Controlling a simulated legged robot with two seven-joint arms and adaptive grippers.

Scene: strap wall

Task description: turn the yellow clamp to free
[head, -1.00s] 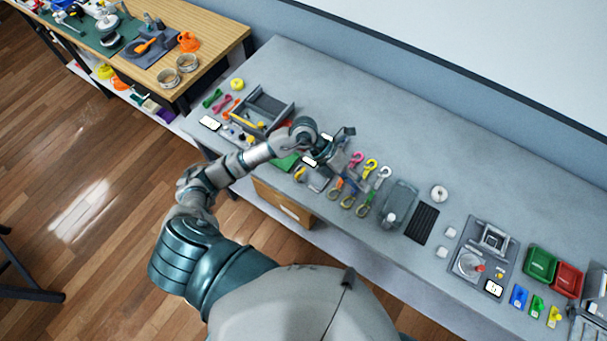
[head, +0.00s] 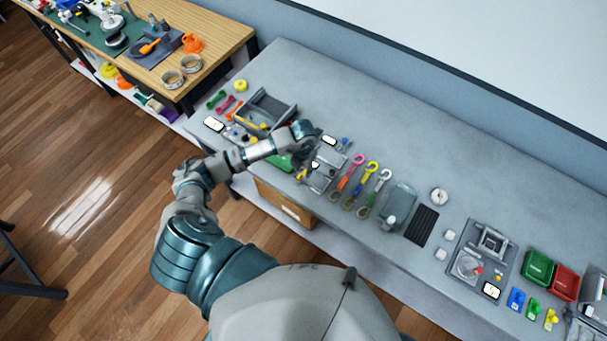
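My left gripper (head: 309,155) is over the grey workbench (head: 480,172), above the left part of a small grey fixture (head: 327,160) with white labels. Its fingers are small and partly hidden by the wrist, so I cannot tell whether they are open. A small yellow piece (head: 300,175) shows at the fixture's front left edge, close to the gripper; it may be the yellow clamp, but it is too small to be sure or to read its turn. A yellow ring-ended strap or tool (head: 369,172) lies right of the fixture, apart from the gripper. My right gripper is not in view.
Pink (head: 354,166) and white (head: 381,180) ring-ended pieces lie beside the yellow one. A grey tray (head: 285,116) stands left of the gripper. Green (head: 538,265) and red (head: 566,281) bins stand far right. The bench's back strip is clear.

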